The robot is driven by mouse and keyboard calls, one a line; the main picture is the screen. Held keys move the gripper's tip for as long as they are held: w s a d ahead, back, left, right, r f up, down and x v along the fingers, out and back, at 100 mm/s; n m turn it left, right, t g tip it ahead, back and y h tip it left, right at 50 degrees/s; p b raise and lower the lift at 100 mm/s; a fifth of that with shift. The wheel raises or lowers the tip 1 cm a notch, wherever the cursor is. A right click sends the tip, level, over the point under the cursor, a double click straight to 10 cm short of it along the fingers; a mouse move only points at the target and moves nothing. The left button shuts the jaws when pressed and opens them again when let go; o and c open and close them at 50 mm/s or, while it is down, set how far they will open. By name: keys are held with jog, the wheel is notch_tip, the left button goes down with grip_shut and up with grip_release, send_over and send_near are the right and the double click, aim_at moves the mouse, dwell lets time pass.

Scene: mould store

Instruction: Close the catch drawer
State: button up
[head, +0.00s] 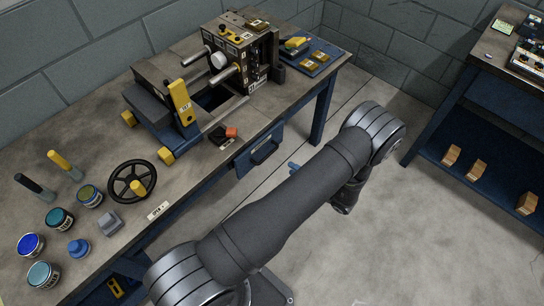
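The catch drawer (259,151) is a blue-fronted drawer under the front edge of the workbench, with a dark handle. Its front appears to stand out from the bench, but how far I cannot tell. My grey arm crosses the view in front of the bench, its elbow at the upper right and its wrist bent down behind the upper link. My gripper is mostly hidden behind the arm. A small blue piece (294,167) shows just right of the drawer and may be a fingertip. Whether the gripper is open or shut does not show.
On the workbench (190,180) stand a mould machine (235,55), a black handwheel (132,181), several paint tins and a blue tray (322,60). A second table with wooden blocks on its lower shelf (475,150) is at right. The floor between is clear.

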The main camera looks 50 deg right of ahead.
jog(key=x, duration=1.1)
jog(key=shift+w, duration=0.35)
grip_shut()
